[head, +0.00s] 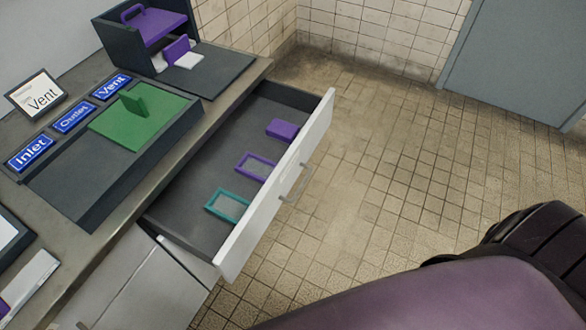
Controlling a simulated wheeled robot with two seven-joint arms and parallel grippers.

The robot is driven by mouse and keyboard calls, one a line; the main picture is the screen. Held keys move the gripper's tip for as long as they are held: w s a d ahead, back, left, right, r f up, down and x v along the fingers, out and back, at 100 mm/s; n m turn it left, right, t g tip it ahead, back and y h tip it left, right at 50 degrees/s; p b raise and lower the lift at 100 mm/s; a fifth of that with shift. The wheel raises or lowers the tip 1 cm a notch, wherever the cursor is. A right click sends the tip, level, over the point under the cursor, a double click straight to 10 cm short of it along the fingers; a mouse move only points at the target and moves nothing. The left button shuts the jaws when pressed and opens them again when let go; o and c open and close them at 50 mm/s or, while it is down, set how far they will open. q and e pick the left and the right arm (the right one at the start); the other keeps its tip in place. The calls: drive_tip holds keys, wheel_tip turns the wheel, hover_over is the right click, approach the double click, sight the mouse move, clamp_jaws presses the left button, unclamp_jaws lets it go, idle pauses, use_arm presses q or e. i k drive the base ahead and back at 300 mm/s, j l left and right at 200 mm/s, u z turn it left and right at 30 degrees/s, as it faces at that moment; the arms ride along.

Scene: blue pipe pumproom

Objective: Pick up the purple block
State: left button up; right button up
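A solid purple block (283,130) lies in the far end of the open drawer (240,110), close to the drawer's white front. Its top and sides show and nothing covers it. Neither of my grippers can be made out in the head view. A purple and black part at the lower right seems to be my own arm, with no fingers showing.
A purple frame (256,166) and a teal frame (228,205) lie in the drawer. The drawer front has a handle (294,182). On the counter are a green panel with a tab (140,115), Inlet, Outlet and Vent labels, and a dark box (145,30). The tiled floor (370,170) is clear.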

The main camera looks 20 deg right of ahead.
sight(284, 132)
drive_tip(key=u, duration=1.1)
drive_tip(key=z, duration=1.8)
drive_tip(key=i+l+u, duration=0.1)
drive_tip(key=u, duration=0.85)
drive_tip(key=l+u, duration=0.45)
drive_tip(key=l, duration=0.3)
drive_tip(key=k+l+u, duration=0.1)
drive_tip(key=l+u, duration=0.35)
drive_tip(key=l, duration=0.25)
